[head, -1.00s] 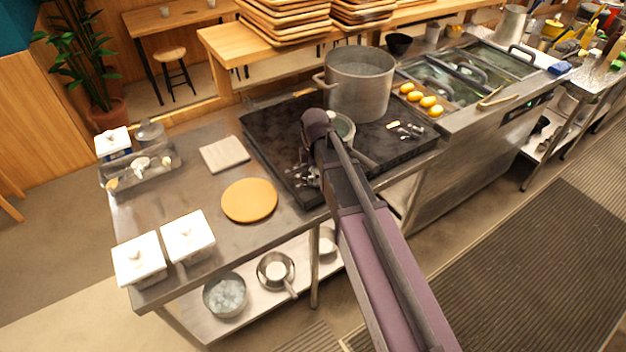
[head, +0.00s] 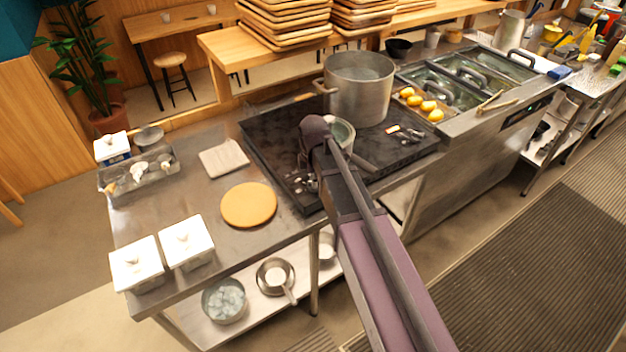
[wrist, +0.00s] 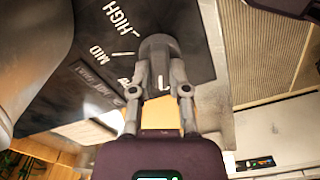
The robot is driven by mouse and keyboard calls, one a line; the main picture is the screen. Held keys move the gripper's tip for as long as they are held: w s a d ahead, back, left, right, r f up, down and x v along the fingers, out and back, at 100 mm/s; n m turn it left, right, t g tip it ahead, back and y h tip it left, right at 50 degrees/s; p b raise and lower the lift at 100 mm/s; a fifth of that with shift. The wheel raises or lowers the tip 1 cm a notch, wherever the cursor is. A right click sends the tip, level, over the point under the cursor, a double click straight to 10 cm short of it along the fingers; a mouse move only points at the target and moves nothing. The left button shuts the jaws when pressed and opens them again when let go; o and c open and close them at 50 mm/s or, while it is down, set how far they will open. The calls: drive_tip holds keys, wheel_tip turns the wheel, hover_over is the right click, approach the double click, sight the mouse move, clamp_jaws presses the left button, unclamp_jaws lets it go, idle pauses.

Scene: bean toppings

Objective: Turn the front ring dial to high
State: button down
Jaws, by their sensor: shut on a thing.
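The front ring dial (wrist: 158,47) appears as a dark grey round knob at the top middle of the wrist view. My gripper (wrist: 159,75) is closed around it, with one finger on each side. A short white mark shows between the fingers. HIGH and MID are printed in white on the black panel (wrist: 88,58), to the left of the knob, with tick marks beside them. The dial's exact setting is unclear.
A large steel pot (head: 360,95) stands at the back of the cooktop. A smaller pot (head: 343,133) is partly behind my arm. An orange round board (head: 249,205) and a beige square (head: 224,158) lie on the counter to the left. Two white lidded containers (head: 187,243) stand at its front.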

drive_tip(key=shift+s+d, duration=0.1)
drive_tip(key=shift+s, duration=0.05)
drive_tip(key=shift+m, duration=0.5)
drive_tip(key=shift+d+m, duration=0.1)
drive_tip(key=shift+m, duration=0.4)
drive_tip(key=m, duration=0.9)
drive_tip(key=shift+m, duration=0.4)
drive_tip(key=m, duration=0.3)
drive_tip(key=shift+m, duration=0.3)
drive_tip(key=m, duration=1.1)
drive_tip(key=shift+m, duration=0.3)
